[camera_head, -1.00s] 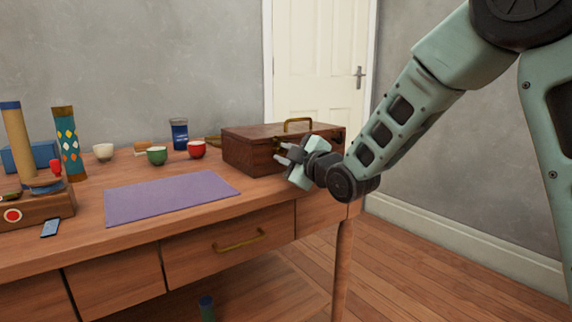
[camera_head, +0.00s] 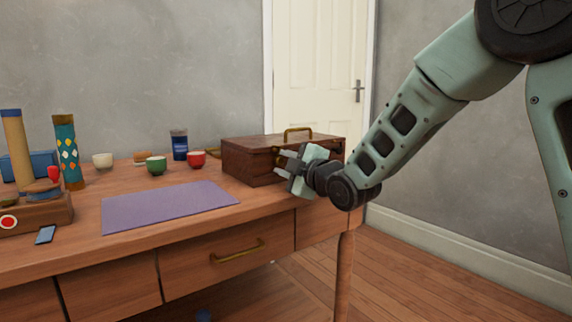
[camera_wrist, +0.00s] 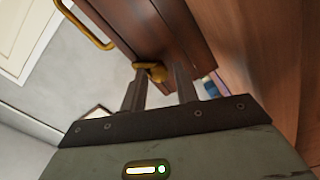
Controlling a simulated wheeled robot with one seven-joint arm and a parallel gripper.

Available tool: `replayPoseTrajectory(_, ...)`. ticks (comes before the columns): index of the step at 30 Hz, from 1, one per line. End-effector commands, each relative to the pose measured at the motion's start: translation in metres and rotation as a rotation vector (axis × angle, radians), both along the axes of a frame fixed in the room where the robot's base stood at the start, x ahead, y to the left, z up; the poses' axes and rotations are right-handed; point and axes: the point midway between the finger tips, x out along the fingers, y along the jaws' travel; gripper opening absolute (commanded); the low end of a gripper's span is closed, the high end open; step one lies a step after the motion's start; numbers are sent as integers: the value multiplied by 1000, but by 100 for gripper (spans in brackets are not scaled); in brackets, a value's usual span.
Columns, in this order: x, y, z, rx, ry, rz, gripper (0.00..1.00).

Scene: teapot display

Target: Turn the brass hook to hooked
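The brass hook (camera_wrist: 152,71) is a small rounded piece on the front of the brown wooden box (camera_head: 240,161). In the wrist view it lies just ahead of and between the two fingertips of my gripper (camera_wrist: 160,75). My gripper is open, with a gap between the fingers; I cannot tell if either finger touches the hook. In the head view my gripper (camera_head: 282,163) is at the box's front, and its fingers hide much of the hook area. The lid looks closed, with a brass handle (camera_head: 297,130) on top.
The box stands at the right end of the wooden table. A purple mat (camera_head: 168,206) lies left of it. A red cup (camera_head: 196,159), green cup (camera_head: 156,165) and blue jar (camera_head: 179,145) stand behind the mat. A drawer with a brass pull (camera_head: 237,251) is below.

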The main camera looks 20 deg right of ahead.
Motion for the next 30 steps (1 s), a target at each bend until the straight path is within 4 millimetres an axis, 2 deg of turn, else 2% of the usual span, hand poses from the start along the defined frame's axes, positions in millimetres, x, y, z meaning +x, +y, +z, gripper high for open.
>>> replayPoseTrajectory(10, -1, 0, 1, 1, -1, 0, 42)
replayPoseTrajectory(14, -11, -4, 2, 1, -1, 0, 42)
replayPoseTrajectory(17, -27, -9, 3, 1, 0, -1, 42)
replayPoseTrajectory(28, -110, -36, 3, 2, 1, -2, 42)
replayPoseTrajectory(30, -119, -39, -4, 1, -6, -1, 42)
